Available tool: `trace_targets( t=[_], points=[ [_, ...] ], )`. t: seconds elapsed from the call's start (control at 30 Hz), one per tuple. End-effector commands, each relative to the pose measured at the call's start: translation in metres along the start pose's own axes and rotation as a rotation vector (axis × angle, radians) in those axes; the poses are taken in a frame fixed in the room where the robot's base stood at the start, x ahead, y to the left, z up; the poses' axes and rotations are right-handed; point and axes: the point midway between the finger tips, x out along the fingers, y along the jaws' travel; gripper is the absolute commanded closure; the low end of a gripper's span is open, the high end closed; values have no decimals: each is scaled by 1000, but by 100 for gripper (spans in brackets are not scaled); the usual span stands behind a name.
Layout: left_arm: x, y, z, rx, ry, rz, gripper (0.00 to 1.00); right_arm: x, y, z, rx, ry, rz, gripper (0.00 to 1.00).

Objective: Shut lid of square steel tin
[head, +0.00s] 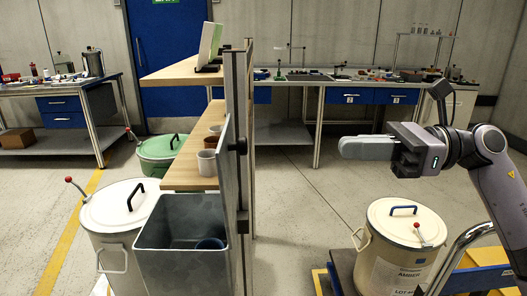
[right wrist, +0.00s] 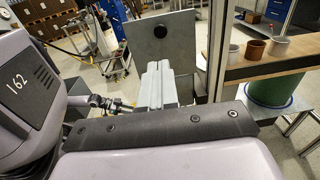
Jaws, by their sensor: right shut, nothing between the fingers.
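The square steel tin (head: 165,233) stands in the lower left of the head view with its top open. Its lid (head: 228,170) stands upright along the tin's right side, with a black knob (head: 240,146) facing right. A dark blue round thing (head: 210,243) shows inside the tin. In the right wrist view the lid (right wrist: 178,48) is beyond my fingers, knob towards me. My right gripper (head: 343,148) is shut and empty, to the right of the lid and apart from it in the head view; its fingers (right wrist: 157,68) show together in the right wrist view. My left gripper is not in view.
A wooden shelf (head: 185,179) with cups and a metal post (head: 239,100) stand close behind the lid. A white drum (head: 110,212) is left of the tin, a green drum (head: 163,153) behind. A cream drum (head: 398,245) stands below my right arm. Floor between is clear.

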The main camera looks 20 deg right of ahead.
Motion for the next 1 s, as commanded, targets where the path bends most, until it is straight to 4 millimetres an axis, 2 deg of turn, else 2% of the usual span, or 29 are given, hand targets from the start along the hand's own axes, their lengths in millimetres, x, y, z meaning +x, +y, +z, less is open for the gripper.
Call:
trace_targets(
  t=[0.23,0.4,0.6,0.8,1.0],
  points=[
    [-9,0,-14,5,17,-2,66,45,2,5,3,-6,7,100],
    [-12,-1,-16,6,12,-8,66,83,1,5,5,-8,6,100],
    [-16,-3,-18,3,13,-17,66,116,1,4,5,-8,5,100],
    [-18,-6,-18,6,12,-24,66,132,1,2,7,-6,3,100],
    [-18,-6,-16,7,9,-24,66,134,1,1,7,-5,2,100]
  ],
)
